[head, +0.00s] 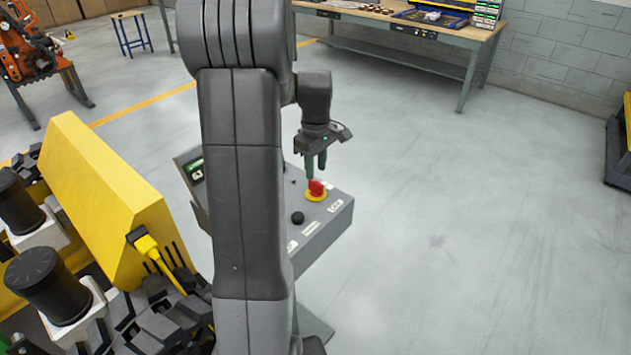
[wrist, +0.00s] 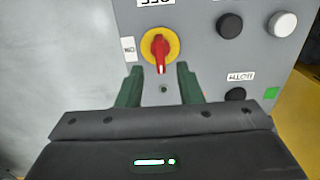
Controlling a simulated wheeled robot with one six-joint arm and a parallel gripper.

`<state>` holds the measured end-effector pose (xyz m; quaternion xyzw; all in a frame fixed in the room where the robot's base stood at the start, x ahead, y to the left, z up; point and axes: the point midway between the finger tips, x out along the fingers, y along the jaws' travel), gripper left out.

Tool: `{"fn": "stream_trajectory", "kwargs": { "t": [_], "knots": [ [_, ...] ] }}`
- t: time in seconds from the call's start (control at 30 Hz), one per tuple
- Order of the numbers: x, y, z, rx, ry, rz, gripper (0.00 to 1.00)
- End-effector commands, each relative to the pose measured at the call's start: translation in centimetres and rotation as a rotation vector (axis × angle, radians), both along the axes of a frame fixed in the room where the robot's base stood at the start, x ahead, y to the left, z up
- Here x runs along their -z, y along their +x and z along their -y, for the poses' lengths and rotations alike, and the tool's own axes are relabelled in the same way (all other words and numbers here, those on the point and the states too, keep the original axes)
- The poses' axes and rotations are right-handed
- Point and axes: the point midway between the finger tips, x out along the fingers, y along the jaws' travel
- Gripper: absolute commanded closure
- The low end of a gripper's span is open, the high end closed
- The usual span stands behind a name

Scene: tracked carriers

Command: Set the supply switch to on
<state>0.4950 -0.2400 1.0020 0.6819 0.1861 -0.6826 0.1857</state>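The supply switch is a red rotary knob (head: 316,187) on a yellow round plate, set on a grey control box (head: 335,215). In the wrist view the red knob (wrist: 160,48) lies along the picture's vertical, with a pale mark at its lower end. An "OFF" label (wrist: 155,2) is above it and an "ON" label (wrist: 129,49) to its left. My gripper (head: 316,168) is above the knob, pointing down. In the wrist view its green fingers (wrist: 160,70) are apart, with the knob just beyond the gap between the tips. They hold nothing.
The box also has black buttons (wrist: 230,26), a white button (wrist: 282,24) and a small display (head: 196,170). Yellow machinery (head: 100,200) stands close at left. A workbench (head: 420,22) is at the back.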

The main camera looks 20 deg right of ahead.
Motion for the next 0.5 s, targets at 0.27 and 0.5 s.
{"fn": "stream_trajectory", "kwargs": {
  "t": [0.27, 0.5],
  "knots": [
    [4.6, 0.0, 0.0, 0.000, 0.001, -0.003, 0.67],
    [5.8, 0.0, 0.0, 0.000, 0.000, 0.000, 0.67]
  ]
}}
